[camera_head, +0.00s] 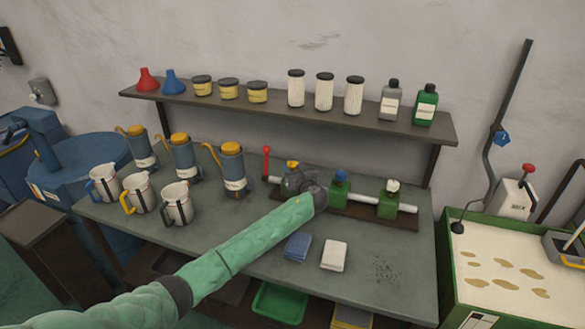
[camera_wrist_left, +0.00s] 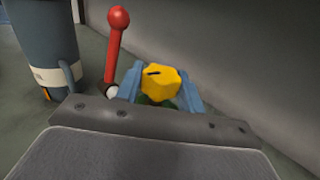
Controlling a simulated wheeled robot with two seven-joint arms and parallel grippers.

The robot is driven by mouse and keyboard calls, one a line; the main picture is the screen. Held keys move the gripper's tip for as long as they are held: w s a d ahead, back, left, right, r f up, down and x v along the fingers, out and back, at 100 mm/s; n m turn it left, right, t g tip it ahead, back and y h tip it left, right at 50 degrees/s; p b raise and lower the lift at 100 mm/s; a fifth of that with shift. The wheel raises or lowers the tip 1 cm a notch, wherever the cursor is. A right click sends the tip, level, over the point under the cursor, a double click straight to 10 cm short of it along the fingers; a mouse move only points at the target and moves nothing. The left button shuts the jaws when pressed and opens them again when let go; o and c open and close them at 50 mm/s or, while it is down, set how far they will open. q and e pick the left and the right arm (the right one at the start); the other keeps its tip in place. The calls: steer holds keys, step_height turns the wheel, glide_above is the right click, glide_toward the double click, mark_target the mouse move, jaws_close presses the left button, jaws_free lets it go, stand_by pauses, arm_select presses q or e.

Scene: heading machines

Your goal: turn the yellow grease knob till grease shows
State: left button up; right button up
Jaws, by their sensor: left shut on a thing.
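The yellow grease knob (camera_wrist_left: 163,84) sits between the two blue fingers of my left gripper (camera_wrist_left: 158,88) in the left wrist view. A short dark mark shows on its top. In the head view a bit of the yellow knob (camera_head: 292,164) shows behind my left gripper (camera_head: 300,176), at the left part of the pipe fitting on the bench. My left gripper is shut on the knob. I see no grease in either view; the area under the knob is mostly hidden by the gripper. My right gripper is not in view.
A red-handled lever (camera_wrist_left: 116,45) stands close left of the knob. A blue knob (camera_head: 340,176) and a white knob (camera_head: 393,186) are farther right along the pipe. Oil cans (camera_head: 232,167) stand to the left. A shelf (camera_head: 300,108) hangs above. Folded cloths (camera_head: 334,255) lie in front.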

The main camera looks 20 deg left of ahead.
arm_select(q)
steer(key=shift+n+g+y, duration=0.4)
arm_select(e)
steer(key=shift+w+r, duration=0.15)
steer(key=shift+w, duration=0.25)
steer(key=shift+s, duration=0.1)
arm_select(q)
steer(key=o, duration=0.9)
steer(key=shift+o, duration=0.2)
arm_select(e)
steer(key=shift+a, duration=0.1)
arm_select(q)
steer(key=shift+s+d+f, duration=0.1)
steer(key=b+v, duration=0.3)
steer(key=v, duration=0.4)
steer(key=shift+d, duration=0.15)
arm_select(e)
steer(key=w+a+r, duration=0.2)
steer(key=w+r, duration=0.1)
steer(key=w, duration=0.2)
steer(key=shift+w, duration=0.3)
